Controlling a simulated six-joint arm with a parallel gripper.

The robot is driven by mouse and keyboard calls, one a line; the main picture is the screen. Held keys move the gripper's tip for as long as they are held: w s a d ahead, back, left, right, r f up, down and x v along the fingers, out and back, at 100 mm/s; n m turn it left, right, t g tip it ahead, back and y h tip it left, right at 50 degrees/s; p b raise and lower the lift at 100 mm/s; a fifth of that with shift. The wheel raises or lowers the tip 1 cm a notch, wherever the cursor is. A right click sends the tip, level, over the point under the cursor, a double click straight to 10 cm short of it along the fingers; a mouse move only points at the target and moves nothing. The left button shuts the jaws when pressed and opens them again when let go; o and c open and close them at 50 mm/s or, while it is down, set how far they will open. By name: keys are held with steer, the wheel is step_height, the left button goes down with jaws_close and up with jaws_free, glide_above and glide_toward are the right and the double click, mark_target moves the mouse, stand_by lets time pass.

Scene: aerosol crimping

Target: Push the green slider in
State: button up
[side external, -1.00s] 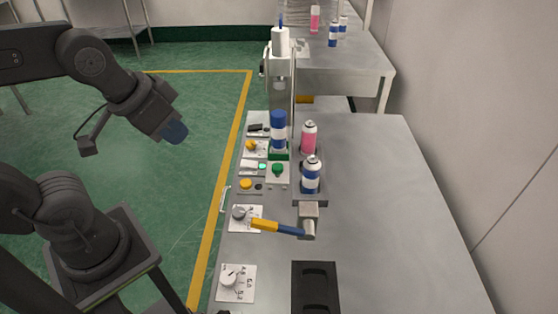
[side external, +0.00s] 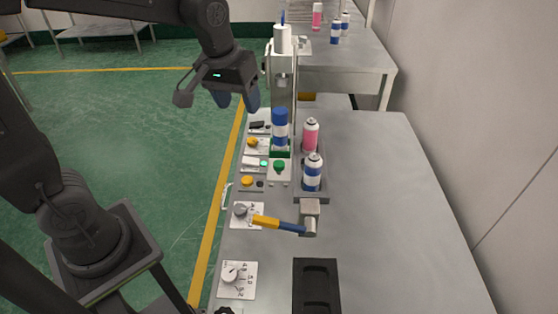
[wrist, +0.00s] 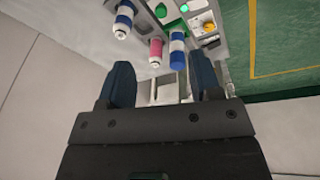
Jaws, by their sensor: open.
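The green slider (side external: 280,153) sits at the foot of the crimping press (side external: 282,60), on the left side of the bench. A blue-and-white can (side external: 280,130) stands upright on it and hides part of it. In the wrist view this can (wrist: 177,50) is seen from above, ahead of the fingers, with a bit of green behind it. My gripper (side external: 238,100) is open and empty. It hangs in the air left of the press column, higher than the slider and apart from it. Its two blue fingers also show in the wrist view (wrist: 163,84).
A pink can (side external: 311,134) and another blue-and-white can (side external: 313,172) stand in a rack right of the slider. A green knob (side external: 279,167) is just in front. The bench's right side is clear.

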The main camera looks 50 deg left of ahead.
mark_target(279, 163)
steer(key=w+a+f+n+g, duration=0.2)
steer(key=w+f+n+g, duration=0.15)
steer(key=w+f, duration=0.75)
steer(key=shift+n+t, duration=0.35)
steer(key=shift+n, duration=0.1)
steer(key=f, duration=0.9)
steer(key=w+f, duration=0.1)
steer(key=f, duration=0.3)
steer(key=shift+d+f, duration=0.2)
steer(key=shift+f, duration=0.15)
jaws_close()
